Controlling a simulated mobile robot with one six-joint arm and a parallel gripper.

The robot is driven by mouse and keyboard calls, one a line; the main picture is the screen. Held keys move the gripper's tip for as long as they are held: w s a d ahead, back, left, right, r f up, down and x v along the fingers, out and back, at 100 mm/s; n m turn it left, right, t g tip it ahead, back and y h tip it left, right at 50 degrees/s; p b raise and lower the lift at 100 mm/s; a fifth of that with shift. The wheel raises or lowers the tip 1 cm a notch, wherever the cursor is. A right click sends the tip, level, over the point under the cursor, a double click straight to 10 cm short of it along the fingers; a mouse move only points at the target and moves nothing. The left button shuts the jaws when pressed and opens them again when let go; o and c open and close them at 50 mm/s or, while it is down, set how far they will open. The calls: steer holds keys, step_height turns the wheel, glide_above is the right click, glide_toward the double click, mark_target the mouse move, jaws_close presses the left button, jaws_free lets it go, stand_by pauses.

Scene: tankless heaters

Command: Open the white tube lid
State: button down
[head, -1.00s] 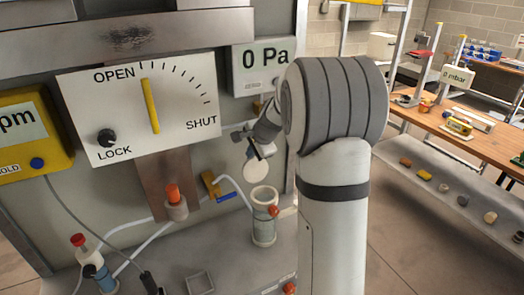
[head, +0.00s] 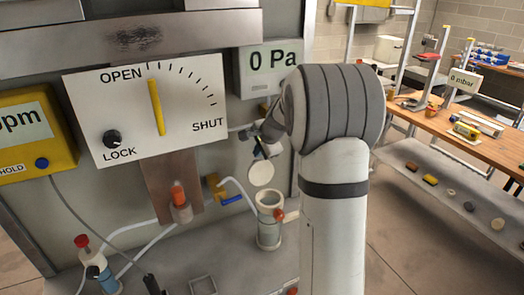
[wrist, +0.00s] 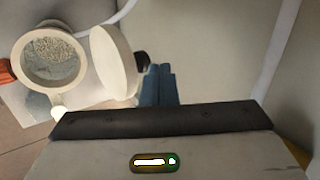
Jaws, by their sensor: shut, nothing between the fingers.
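The white tube (head: 268,232) stands upright on the grey bench and its mouth is uncovered. Its round white lid (head: 261,173) stands tipped up above the back of the mouth. In the wrist view the tube (wrist: 27,80) shows grainy grey material inside, and the lid (wrist: 117,66) stands on edge beside the rim. My gripper (wrist: 158,75) has its blue fingers together and empty, just right of the lid. I cannot tell whether they touch it. In the head view my gripper (head: 264,150) is small and partly hidden by my arm, just above the lid.
A panel with a yellow pointer (head: 156,107) near OPEN hangs at the left. A blue-handled valve (head: 230,200) and white hoses are left of the tube. An orange-capped fitting (head: 179,197) stands further left. A wooden table (head: 450,120) is at the right.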

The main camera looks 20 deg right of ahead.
steer(key=p+v, duration=0.1)
steer(key=v, duration=0.4)
steer(key=shift+w+r, duration=0.1)
steer(key=shift+w, duration=0.05)
step_height(320, 180, up, 9)
steer(key=s+a+f+n+g+b, duration=0.15)
steer(key=s+a+n, duration=0.3)
steer(key=s, duration=0.45)
steer(key=s+a+f+n, duration=0.2)
steer(key=s+a+n, duration=0.25)
steer(key=s, duration=0.45)
steer(key=s+a+f+n+g, duration=0.1)
steer(key=s+a+f+n, duration=0.1)
steer(key=s, duration=0.6)
steer(key=s+a+f+n+h+b, duration=0.1)
steer(key=s+a+f+n, duration=0.1)
steer(key=s+f+n, duration=0.3)
steer(key=s, duration=0.3)
steer(key=shift+f+g, duration=0.35)
